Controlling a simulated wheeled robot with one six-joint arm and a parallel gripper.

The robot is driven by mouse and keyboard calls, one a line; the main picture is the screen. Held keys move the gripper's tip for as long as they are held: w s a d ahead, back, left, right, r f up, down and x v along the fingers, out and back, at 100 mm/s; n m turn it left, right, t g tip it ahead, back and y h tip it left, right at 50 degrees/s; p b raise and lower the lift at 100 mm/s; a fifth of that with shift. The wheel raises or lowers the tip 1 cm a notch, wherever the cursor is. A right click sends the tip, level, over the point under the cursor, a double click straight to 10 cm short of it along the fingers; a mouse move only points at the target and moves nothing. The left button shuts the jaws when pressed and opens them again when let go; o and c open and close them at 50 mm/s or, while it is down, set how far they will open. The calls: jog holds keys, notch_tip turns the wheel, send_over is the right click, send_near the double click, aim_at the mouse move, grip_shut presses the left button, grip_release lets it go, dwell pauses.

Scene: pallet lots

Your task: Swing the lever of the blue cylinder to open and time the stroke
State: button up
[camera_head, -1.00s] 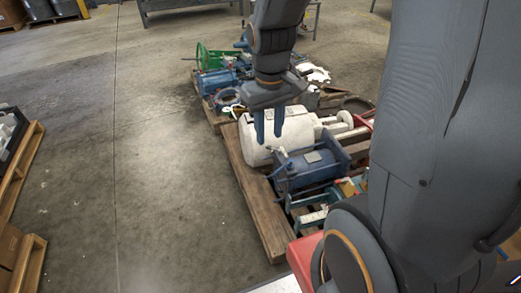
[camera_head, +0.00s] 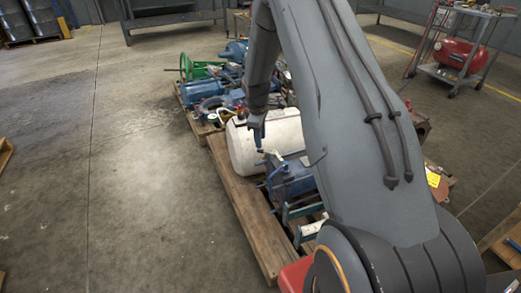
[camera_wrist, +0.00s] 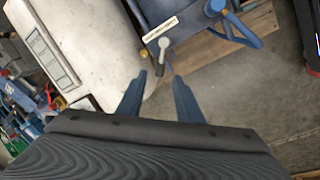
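The blue cylinder (camera_head: 292,180) lies on the pallet in the head view, partly hidden behind my arm. Its blue end also shows at the top of the wrist view (camera_wrist: 182,12). A small pale grey lever (camera_wrist: 163,47) with a rounded end sits on that end, below a light label plate (camera_wrist: 160,29). My gripper (camera_head: 258,138) is above the near-left end of the cylinder, beside the white tank. In the wrist view my gripper (camera_wrist: 160,76) has its two blue fingers apart and empty. The lever lies just beyond the fingertips, apparently not touched.
A white tank (camera_head: 241,151) lies directly beside the cylinder. The concrete floor left of the pallet is clear. A cart with a red tank (camera_head: 458,53) stands back right.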

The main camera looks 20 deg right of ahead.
aim_at(261, 151)
jog(key=f, duration=0.5)
jog(key=shift+w+d+f+b, duration=0.35)
jog(key=shift+w+f+b, duration=0.05)
grip_shut()
